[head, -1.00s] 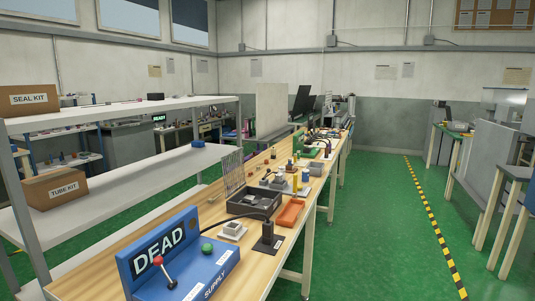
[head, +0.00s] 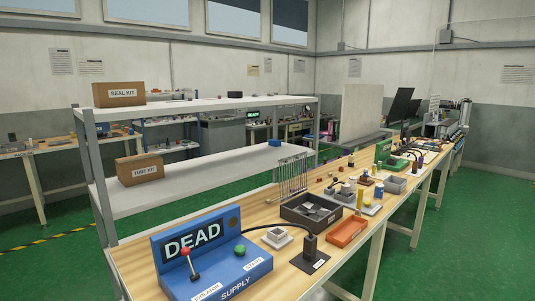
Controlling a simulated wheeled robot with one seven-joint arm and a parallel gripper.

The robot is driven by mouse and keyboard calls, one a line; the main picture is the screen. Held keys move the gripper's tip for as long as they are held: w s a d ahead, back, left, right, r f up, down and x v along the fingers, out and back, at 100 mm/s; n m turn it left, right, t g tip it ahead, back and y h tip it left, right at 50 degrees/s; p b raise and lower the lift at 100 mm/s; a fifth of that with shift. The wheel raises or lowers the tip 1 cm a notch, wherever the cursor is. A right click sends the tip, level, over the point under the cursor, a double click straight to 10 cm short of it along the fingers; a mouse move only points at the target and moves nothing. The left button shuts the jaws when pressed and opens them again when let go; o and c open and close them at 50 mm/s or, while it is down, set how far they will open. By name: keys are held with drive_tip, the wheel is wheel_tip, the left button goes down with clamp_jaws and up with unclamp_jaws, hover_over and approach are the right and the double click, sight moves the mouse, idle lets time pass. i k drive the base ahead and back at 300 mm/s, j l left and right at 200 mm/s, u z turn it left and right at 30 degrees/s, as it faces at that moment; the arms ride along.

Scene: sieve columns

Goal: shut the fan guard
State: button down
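What looks like the fan guard (head: 291,176) is a thin upright wire grille in the middle of the head view. It stands up at the back edge of a dark square box (head: 297,219) on the long bench. The box is open at the top, with grey parts showing inside. The guard is raised, not lying over the box. My gripper is not in view.
A blue supply box (head: 245,276) reading DEAD, with a red-knobbed lever (head: 186,252) and green button (head: 240,249), stands at the bench's near end. A black post (head: 310,246) and orange tray (head: 347,232) sit near the dark box. White shelving (head: 200,178) stands behind.

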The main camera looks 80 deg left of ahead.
sight(296, 156)
drive_tip(key=i+j+u, duration=0.15)
drive_tip(key=i+u, duration=0.7)
drive_tip(key=i, duration=0.25)
drive_tip(key=i+l+u, duration=0.25)
drive_tip(key=i+u, duration=0.2)
drive_tip(key=i+j+u, duration=0.15)
drive_tip(key=u, duration=0.35)
drive_tip(key=i+u, duration=0.7)
drive_tip(key=u, duration=0.25)
drive_tip(key=i+l+u, duration=0.25)
drive_tip(key=u, duration=0.25)
drive_tip(key=i+u, duration=0.5)
